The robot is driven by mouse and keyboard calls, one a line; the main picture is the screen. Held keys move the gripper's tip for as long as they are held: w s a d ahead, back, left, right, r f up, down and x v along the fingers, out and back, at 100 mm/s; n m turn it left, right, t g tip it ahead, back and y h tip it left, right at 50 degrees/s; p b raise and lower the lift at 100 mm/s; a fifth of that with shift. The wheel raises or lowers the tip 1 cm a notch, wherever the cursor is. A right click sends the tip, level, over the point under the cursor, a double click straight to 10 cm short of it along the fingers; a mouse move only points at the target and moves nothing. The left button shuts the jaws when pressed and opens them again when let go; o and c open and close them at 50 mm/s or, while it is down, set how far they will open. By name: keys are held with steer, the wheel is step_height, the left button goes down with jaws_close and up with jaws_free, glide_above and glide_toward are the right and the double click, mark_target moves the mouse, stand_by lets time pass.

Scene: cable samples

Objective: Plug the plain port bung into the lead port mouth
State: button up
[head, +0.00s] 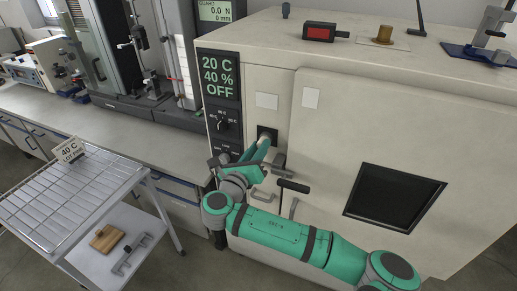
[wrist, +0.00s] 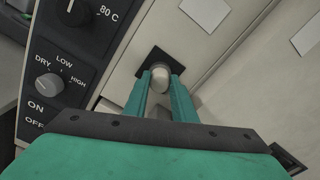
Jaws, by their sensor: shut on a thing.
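The plain port bung (wrist: 160,77) is a pale grey rounded plug, held between the two green fingers of my gripper (wrist: 160,92) in the wrist view. The lead port mouth (wrist: 155,58) is in a dark square plate on the chamber front, directly beyond the bung. In the head view my gripper (head: 261,146) reaches up to this port plate (head: 268,131), left of the chamber door. The bung covers the middle of the plate, so I cannot tell how far it is in the opening.
The chamber control panel (head: 220,90) with its knobs is close on the left. Door handles (head: 290,186) stick out below right of the port. On the chamber top are a red-faced box (head: 320,32) and a brass plug (head: 384,34). A wire-shelf trolley (head: 65,200) stands at left.

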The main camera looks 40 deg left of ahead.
steer(key=shift+c, duration=0.4)
steer(key=o, duration=1.2)
steer(key=shift+c, duration=0.2)
steer(key=shift+s, duration=0.1)
steer(key=v, duration=1)
steer(key=shift+s, duration=0.35)
steer(key=shift+d, duration=0.1)
